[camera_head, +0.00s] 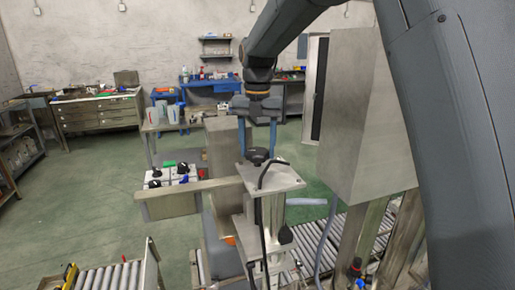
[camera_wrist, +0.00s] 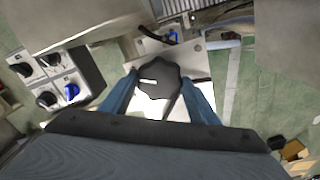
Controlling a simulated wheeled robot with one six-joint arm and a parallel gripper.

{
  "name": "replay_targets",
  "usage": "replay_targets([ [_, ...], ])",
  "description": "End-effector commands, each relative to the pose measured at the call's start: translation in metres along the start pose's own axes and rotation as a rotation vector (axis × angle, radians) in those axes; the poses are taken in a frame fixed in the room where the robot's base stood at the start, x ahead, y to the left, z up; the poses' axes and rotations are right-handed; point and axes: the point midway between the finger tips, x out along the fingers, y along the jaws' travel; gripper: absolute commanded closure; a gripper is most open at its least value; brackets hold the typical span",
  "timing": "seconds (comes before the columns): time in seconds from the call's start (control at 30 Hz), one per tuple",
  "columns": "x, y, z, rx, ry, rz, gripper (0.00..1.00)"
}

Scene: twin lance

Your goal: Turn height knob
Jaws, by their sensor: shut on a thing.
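The height knob (camera_head: 257,155) is black and sits on top of a pale metal plate (camera_head: 284,178) on an upright post. In the wrist view the knob (camera_wrist: 165,86) is a dark, lobed disc with a white mark on its left half. My gripper (camera_head: 258,148) points straight down over the plate. Its two blue fingers stand on either side of the knob and are shut on it. In the wrist view the fingers flank the knob left and right. The knob's underside is hidden.
A black cable (camera_head: 262,205) loops over the plate. A panel with black and blue knobs (camera_wrist: 52,78) is to the left. A big grey metal box (camera_head: 352,115) stands close on the right. Roller conveyors (camera_head: 110,278) run below. Green floor is open behind left.

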Motion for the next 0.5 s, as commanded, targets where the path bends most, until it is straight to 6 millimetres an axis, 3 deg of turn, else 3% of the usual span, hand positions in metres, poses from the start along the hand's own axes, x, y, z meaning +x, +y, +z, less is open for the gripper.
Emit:
replay_targets([
  [0.5, -0.0023, 0.0004, 0.0011, -0.216, -0.005, 0.002, 0.68],
])
